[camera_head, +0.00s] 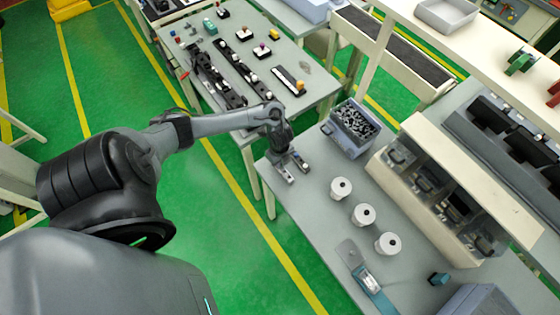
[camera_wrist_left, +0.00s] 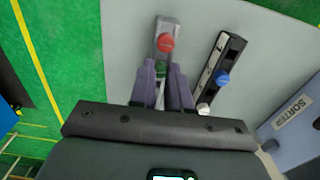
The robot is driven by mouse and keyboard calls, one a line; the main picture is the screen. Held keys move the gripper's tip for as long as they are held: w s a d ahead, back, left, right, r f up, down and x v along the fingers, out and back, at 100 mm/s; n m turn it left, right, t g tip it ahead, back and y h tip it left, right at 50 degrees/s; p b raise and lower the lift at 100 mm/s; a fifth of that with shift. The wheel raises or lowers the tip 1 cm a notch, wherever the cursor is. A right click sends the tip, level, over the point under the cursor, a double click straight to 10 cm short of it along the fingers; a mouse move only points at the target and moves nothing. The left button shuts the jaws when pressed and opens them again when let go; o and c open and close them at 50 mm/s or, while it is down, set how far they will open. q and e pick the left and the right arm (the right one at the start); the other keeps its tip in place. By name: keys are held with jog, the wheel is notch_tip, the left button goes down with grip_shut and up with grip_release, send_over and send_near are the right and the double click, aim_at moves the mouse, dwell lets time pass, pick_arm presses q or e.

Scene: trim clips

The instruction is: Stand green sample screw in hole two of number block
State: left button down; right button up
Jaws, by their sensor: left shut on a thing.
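My left gripper (camera_head: 283,152) is low over the near left corner of the grey table. In the left wrist view its two fingers (camera_wrist_left: 163,72) are close together with a small green piece between them, apparently the green screw, mostly hidden. A light grey block (camera_wrist_left: 164,28) lies under and beyond the fingertips, with a red-headed screw (camera_wrist_left: 166,42) standing in it. Beside it on the right is a black block (camera_wrist_left: 236,47) with a pale side, a blue screw (camera_wrist_left: 222,78) and a white one (camera_wrist_left: 204,107). No numbers are readable. My right gripper is not in view.
Past the blocks stands a blue-grey bin of dark parts (camera_head: 351,128), labelled SORTER in the wrist view. Three white spools (camera_head: 364,214) stand further along the grey table (camera_head: 318,222). A shelf with bins borders it on the right. Tabletop around the blocks is clear.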

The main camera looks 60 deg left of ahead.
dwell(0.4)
pick_arm(q)
jog(key=c, duration=1)
grip_release()
notch_tip(320, 180, up, 11)
jog(key=p, duration=0.2)
jog(key=shift+f, duration=0.15)
